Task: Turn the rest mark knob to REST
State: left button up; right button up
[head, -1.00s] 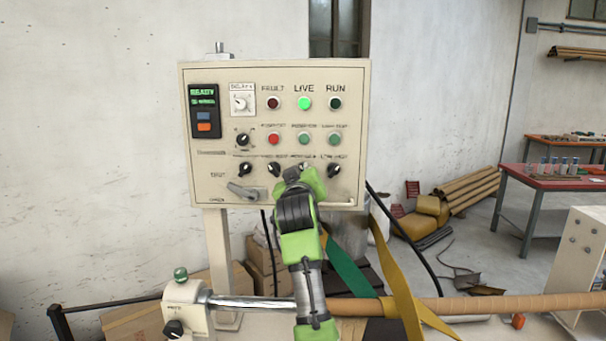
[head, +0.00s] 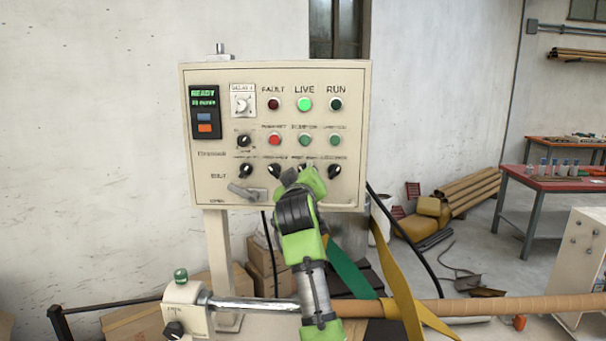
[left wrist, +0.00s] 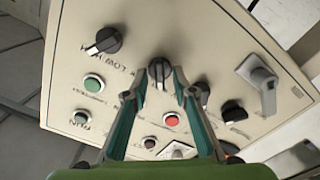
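The cream control panel (head: 220,150) carries a lower row of black knobs. My left gripper (head: 304,176) is at the third knob from the left, which it mostly hides in the head view. In the left wrist view, seen upside down, this black knob (left wrist: 160,72) with a pale pointer line sits between the two fingertips (left wrist: 161,78) of my left gripper. The fingertips close in on both its sides and appear to touch it. The knob's label is too blurred to read, so I cannot confirm its setting. My right gripper is out of view.
Neighbouring knobs are close by: one to the right (head: 333,171) and one to the left (head: 274,171). A grey lever handle (head: 243,192) juts out low on the panel. The green LIVE lamp (head: 305,104) is lit. A brown roll (head: 470,307) lies below.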

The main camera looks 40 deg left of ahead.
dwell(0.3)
pick_arm(q)
jog(key=v, duration=1.2)
dwell(0.3)
